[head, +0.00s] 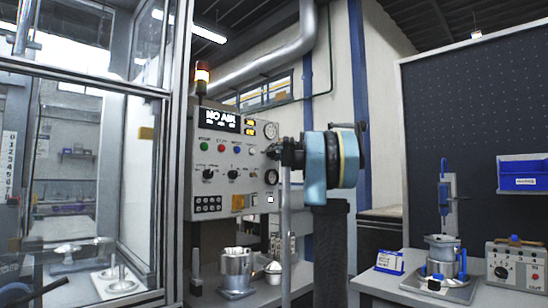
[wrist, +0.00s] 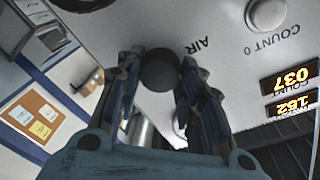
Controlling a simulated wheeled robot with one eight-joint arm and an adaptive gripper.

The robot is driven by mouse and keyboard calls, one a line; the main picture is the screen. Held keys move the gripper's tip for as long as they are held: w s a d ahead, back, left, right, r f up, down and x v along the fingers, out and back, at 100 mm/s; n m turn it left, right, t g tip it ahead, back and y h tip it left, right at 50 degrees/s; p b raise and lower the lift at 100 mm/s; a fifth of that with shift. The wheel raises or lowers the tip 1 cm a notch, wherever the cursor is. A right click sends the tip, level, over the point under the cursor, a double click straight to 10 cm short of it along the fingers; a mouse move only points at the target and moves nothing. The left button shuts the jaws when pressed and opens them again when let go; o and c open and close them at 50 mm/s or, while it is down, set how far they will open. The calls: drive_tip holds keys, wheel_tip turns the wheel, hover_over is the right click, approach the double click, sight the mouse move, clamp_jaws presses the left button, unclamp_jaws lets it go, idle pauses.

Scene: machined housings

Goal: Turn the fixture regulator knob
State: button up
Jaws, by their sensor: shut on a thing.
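The regulator knob (wrist: 160,74) is a round black knob on the pale panel face, close to the printed word AIR in the wrist view. My gripper (wrist: 161,64) has one finger on each side of the knob and is shut on it. There the knob is hidden behind my gripper. I cannot tell how far the knob is turned. The panel display (head: 223,120) appears to read NO AIR.
Other knobs, coloured buttons and a keypad (head: 208,204) share the panel. A metal housing (head: 237,270) stands below it. A glazed enclosure (head: 90,150) is at left. At right, a bench holds another housing (head: 442,258) and a switch box (head: 515,268).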

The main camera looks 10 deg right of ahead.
drive_tip(key=shift+m, duration=0.5)
drive_tip(key=o, duration=1.1)
drive_tip(key=shift+f, duration=0.1)
drive_tip(key=shift+c, duration=0.2)
drive_tip(key=v, duration=1.2)
drive_tip(key=shift+w, duration=0.1)
